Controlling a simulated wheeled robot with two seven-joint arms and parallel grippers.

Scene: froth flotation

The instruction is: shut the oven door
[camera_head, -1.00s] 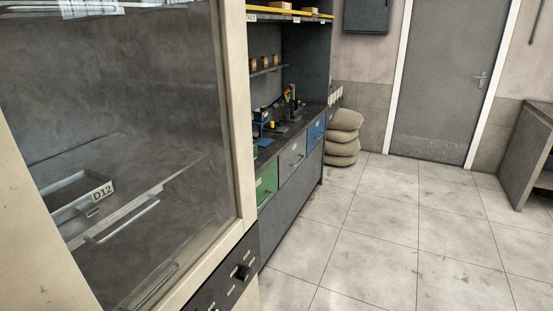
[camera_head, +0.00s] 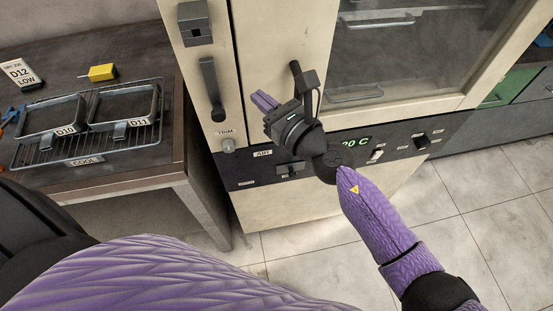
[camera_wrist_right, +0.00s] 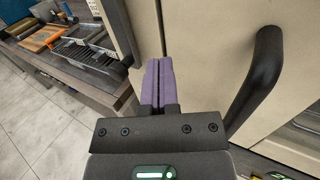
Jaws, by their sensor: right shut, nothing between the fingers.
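The oven door (camera_head: 283,35) is cream with a large window. In the head view it looks roughly flush with the oven front, but I cannot tell whether it is fully shut. Its black bar handle (camera_head: 296,70) is partly hidden behind my right gripper. My right gripper (camera_head: 263,99) is in front of the door's left edge, fingers together and empty, just left of the handle. In the right wrist view its purple fingers (camera_wrist_right: 159,82) point along the cream front, with the curved black handle (camera_wrist_right: 262,80) apart from them on the right. My left gripper is not in view.
Left of the door is a narrow cream panel with another black handle (camera_head: 211,90). A control panel (camera_head: 400,145) with knobs and a green display runs below the door. A dark bench (camera_head: 110,180) at left carries a wire rack (camera_head: 150,150) with two trays. Tiled floor is clear at right.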

